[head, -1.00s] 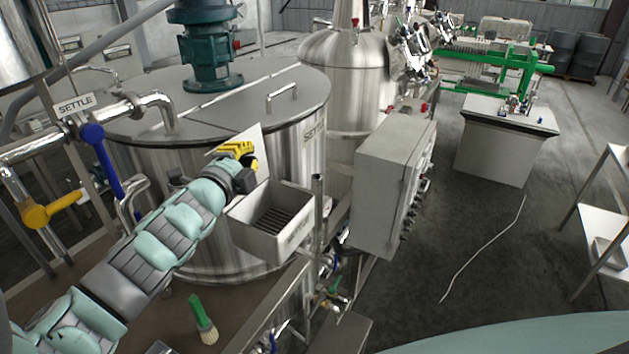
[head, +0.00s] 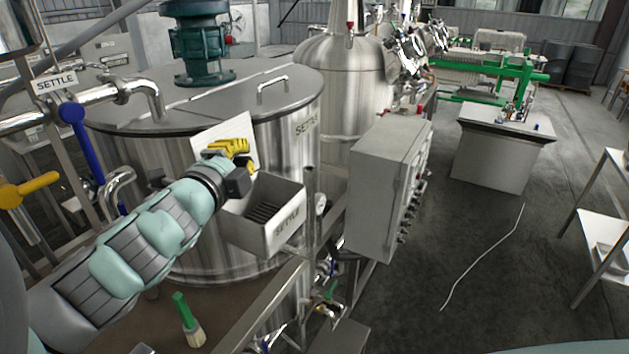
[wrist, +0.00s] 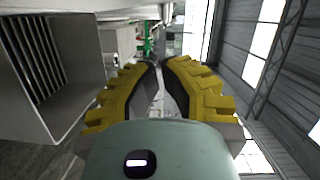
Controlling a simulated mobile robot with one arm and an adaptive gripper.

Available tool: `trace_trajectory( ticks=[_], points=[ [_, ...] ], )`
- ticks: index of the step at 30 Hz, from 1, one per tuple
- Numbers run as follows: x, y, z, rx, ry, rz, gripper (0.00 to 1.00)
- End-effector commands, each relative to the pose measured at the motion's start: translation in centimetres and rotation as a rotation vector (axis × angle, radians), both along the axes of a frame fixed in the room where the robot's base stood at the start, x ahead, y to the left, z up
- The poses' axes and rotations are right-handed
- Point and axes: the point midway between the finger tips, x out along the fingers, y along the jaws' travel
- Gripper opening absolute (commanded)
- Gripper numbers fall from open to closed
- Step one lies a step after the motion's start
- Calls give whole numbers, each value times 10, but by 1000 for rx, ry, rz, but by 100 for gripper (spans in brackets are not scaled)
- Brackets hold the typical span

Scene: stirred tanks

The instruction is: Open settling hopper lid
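The settling hopper (head: 287,236) is an open-topped grey box labelled SETTLE on the front of the large steel tank, with a dark grate inside. Its pale lid (head: 208,136) stands steeply raised at the hopper's back, and the hopper mouth is uncovered. My gripper (head: 236,147), with yellow ribbed fingers, is in front of the lid and above the hopper's back left part; I cannot tell whether it touches the lid. In the wrist view, the fingertips (wrist: 160,66) are close together with a narrow empty gap, and the hopper (wrist: 82,75) is at the left.
A grey control cabinet (head: 378,185) stands right of the hopper. A blue-handled valve (head: 90,150) and steel piping are left of my arm. A green-handled brush (head: 188,322) is below my arm. Open floor (head: 460,230) lies to the right.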

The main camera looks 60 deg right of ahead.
Motion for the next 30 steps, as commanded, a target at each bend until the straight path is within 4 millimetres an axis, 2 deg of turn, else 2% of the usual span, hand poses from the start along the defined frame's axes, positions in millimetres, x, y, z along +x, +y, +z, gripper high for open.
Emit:
trace_trajectory(
  ticks=[6,15,27,30],
  points=[
    [-6,25,7,2,7,9,0],
    [-15,52,5,2,5,9,0],
    [-19,59,4,-2,0,1,0],
    [-15,62,11,-30,12,7,0]
  ],
)
